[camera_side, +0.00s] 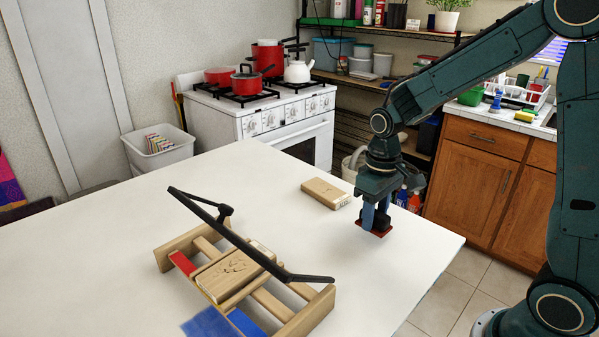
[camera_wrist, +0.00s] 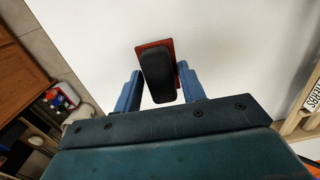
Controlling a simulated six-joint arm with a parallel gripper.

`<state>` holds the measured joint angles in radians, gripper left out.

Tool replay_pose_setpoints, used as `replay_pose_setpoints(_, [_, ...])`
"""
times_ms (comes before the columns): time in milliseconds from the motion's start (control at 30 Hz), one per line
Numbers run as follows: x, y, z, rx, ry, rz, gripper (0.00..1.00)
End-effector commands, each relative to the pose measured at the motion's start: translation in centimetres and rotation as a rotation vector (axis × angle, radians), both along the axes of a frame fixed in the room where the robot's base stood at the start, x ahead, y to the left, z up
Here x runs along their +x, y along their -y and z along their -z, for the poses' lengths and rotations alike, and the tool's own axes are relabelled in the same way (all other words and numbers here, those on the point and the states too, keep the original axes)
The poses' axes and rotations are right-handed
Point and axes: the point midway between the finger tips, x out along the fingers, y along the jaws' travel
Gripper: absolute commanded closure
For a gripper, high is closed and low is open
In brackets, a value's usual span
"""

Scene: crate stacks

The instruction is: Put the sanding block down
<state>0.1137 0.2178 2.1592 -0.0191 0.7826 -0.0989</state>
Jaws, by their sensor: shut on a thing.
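The sanding block has a black grip (camera_side: 381,222) on a flat red base (camera_side: 374,234). My gripper (camera_side: 376,217) is shut on it, with blue fingers on either side of the black grip. The block is low over the right part of the white table; I cannot tell whether its base touches the surface. In the wrist view the black grip (camera_wrist: 159,80) lies between the fingertips of my gripper (camera_wrist: 161,76), with the red base (camera_wrist: 151,46) showing past its edges. The block looks slightly turned between the fingers there.
A slatted wooden crate (camera_side: 307,316) stands at the front left of the table, with a black bar (camera_side: 250,250) slanting over it and wooden, red and blue pieces about it. A light wooden block (camera_side: 325,194) lies behind my gripper. The table (camera_side: 405,265) around the gripper is clear.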

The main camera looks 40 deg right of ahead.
Motion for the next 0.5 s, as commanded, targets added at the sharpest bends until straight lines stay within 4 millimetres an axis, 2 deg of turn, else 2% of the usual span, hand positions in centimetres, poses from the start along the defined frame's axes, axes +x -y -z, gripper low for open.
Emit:
replay_pose_setpoints(200, [0.0, 0.0, 2.3, 0.0, -0.002, 0.0, 0.78])
replay_pose_setpoints(500, [0.0, 0.0, 2.6, 0.0, 0.001, 0.0, 0.78])
